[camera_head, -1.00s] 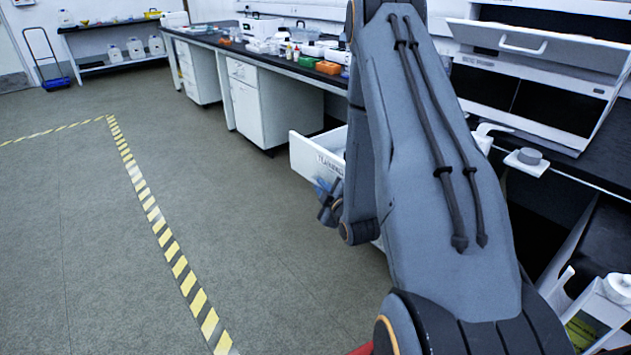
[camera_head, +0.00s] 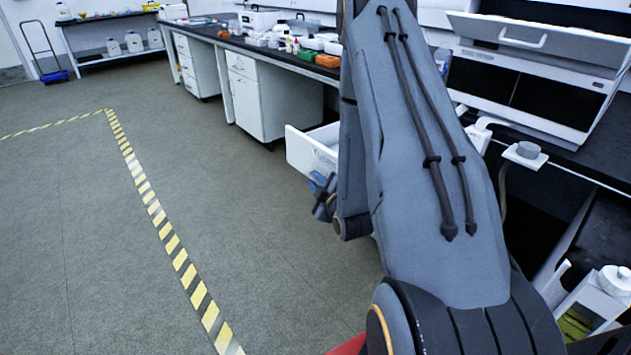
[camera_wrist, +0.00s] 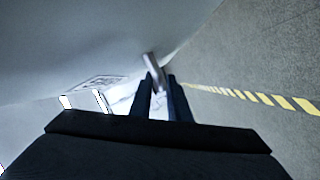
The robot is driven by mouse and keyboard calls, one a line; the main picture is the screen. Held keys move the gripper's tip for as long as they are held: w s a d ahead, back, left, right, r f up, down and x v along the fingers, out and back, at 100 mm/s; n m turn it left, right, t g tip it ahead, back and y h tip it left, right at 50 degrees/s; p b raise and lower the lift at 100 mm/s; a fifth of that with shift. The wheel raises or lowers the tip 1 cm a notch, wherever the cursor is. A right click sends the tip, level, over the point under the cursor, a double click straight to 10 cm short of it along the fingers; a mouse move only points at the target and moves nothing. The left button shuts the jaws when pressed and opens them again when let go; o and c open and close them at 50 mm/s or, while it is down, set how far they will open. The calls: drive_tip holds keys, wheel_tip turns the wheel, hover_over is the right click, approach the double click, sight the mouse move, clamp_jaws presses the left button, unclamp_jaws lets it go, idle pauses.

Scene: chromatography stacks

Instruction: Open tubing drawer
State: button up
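The tubing drawer (camera_head: 309,155) stands pulled out from the bench, its white front facing left with a partly hidden label. My gripper (camera_head: 323,194) is at the drawer front in the head view, small and partly behind my arm. In the wrist view, the two dark fingers of my gripper (camera_wrist: 160,82) are close together around the metal handle (camera_wrist: 152,64), on the drawer's pale front (camera_wrist: 70,55). They look closed on it. My arm hides the drawer's right part and most of its inside.
White cabinets (camera_head: 261,100) stand under the long dark bench, with boxes and bottles on top. Instrument stacks (camera_head: 540,75) are at right. A white bottle (camera_head: 606,295) is at lower right. The floor left of the drawer is clear, with striped tape (camera_head: 165,230).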

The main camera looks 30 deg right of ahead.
drive_tip(key=v, duration=0.7)
drive_tip(key=shift+s+p, duration=0.2)
drive_tip(key=shift+p, duration=0.2)
drive_tip(key=s+a+r+m+g+y, duration=0.15)
drive_tip(key=a+r+g, duration=0.25)
drive_tip(key=a, duration=0.4)
drive_tip(key=a+r+m+g+y, duration=0.15)
drive_tip(key=a+r+g, duration=0.25)
drive_tip(key=a, duration=0.4)
drive_tip(key=s+a+r+m+g, duration=0.1)
drive_tip(key=s+a+r+g, duration=0.1)
drive_tip(key=s+a+r, duration=0.3)
drive_tip(key=s+a+r+m+g, duration=0.1)
drive_tip(key=s+a+m+g, duration=0.1)
drive_tip(key=s, duration=0.5)
drive_tip(key=s+a+r+m+g, duration=0.1)
drive_tip(key=s+a+r+g, duration=0.15)
drive_tip(key=s, duration=0.35)
drive_tip(key=s+a+r+g, duration=0.1)
drive_tip(key=s+a+r, duration=0.15)
drive_tip(key=s, duration=0.45)
drive_tip(key=d+r+m+p, duration=0.3)
drive_tip(key=d+r+p, duration=0.6)
drive_tip(key=p, duration=0.9)
drive_tip(key=shift+w+d+r+h, duration=0.25)
drive_tip(key=shift+w+d+h, duration=0.15)
drive_tip(key=shift+d, duration=0.1)
